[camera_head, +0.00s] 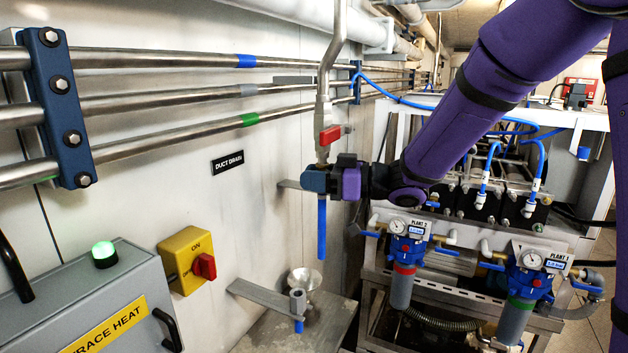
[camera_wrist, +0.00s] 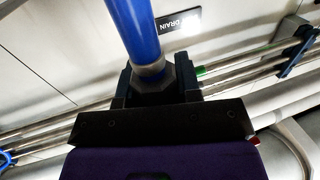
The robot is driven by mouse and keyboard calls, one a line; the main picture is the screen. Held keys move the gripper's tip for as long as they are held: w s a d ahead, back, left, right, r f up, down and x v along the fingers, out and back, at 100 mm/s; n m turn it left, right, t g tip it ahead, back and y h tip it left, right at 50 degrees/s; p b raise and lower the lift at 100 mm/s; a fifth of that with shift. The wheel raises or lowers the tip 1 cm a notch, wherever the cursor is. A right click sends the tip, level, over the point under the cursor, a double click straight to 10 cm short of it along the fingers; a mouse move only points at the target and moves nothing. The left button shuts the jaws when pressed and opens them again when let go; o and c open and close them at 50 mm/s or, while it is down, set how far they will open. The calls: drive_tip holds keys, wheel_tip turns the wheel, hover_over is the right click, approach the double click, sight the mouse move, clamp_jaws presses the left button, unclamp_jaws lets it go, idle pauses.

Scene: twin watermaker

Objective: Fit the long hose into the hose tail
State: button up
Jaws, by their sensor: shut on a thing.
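The long blue hose (camera_head: 322,228) hangs straight down from my gripper (camera_head: 319,180), just below the pipe with the red-handled valve (camera_head: 329,134). My gripper is shut around the hose's top end. In the wrist view the blue hose (camera_wrist: 135,30) runs into a grey collar and a dark faceted fitting (camera_wrist: 157,84) between the jaws (camera_wrist: 160,85). The fitting looks like the hose tail, but I cannot be sure. The jaws hide the joint under the valve in the head view, so I cannot tell how far the hose is seated.
A grey bracket (camera_head: 258,294) with an upright sleeve (camera_head: 298,300) and a funnel (camera_head: 303,279) stand below the hose. A yellow switch box (camera_head: 187,260) and a grey heat panel (camera_head: 95,310) are at left. Filter units (camera_head: 402,285) stand at right. The hose's lower end hangs free.

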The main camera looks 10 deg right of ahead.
drive_tip(key=shift+r, duration=0.35)
drive_tip(key=o, duration=1.1)
drive_tip(key=shift+d, duration=0.1)
drive_tip(key=v, duration=1)
drive_tip(key=shift+s+d, duration=0.15)
drive_tip(key=shift+d, duration=0.1)
